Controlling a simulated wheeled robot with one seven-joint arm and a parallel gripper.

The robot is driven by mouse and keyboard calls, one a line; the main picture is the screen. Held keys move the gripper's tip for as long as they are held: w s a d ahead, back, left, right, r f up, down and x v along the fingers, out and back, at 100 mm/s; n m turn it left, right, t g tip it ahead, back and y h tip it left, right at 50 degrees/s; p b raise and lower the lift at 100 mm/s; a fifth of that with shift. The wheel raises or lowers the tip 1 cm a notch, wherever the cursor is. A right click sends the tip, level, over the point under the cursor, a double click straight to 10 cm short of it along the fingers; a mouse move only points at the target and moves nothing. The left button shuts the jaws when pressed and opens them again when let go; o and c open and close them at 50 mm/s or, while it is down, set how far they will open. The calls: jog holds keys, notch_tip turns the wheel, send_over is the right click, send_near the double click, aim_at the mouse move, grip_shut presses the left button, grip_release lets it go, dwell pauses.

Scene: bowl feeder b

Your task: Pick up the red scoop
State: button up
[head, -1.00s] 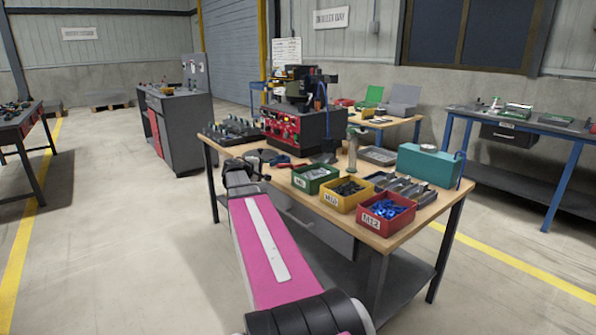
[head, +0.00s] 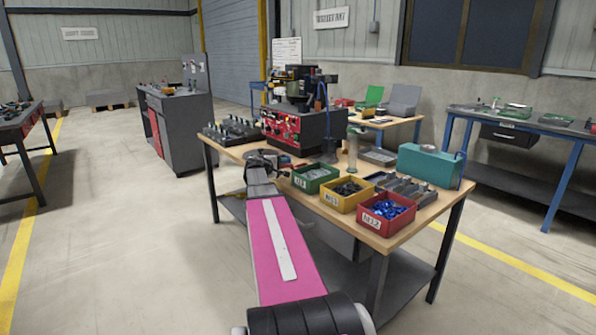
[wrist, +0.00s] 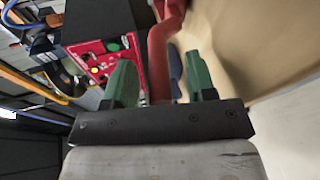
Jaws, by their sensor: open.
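The red scoop (wrist: 163,50) shows in the wrist view as a red bar running from the top edge down into the space between my two green fingers. My gripper (wrist: 160,82) is open, with one finger on each side of the red bar; I cannot tell whether either touches it. In the head view my gripper (head: 278,163) is at the near edge of the wooden table (head: 388,240), behind the end of my pink arm. There the scoop is mostly hidden by the gripper and the bins, so its full shape does not show.
Green (head: 315,180), yellow (head: 346,194) and red (head: 386,215) parts bins stand right of my gripper. A machine with a red panel (head: 290,130) stands behind it. A teal case (head: 428,165) is at the table's right. Dark fixtures (head: 232,131) line the left back.

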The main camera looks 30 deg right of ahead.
jog(key=shift+w+d+f, duration=0.1)
jog(key=shift+w+d, duration=0.05)
jog(key=shift+d, duration=0.1)
grip_shut()
jog(key=shift+r, duration=0.7)
jog(key=w+a+r, duration=0.7)
jog(key=a+r, duration=0.2)
jog(key=shift+a+r, duration=0.2)
jog(key=shift+r, duration=0.15)
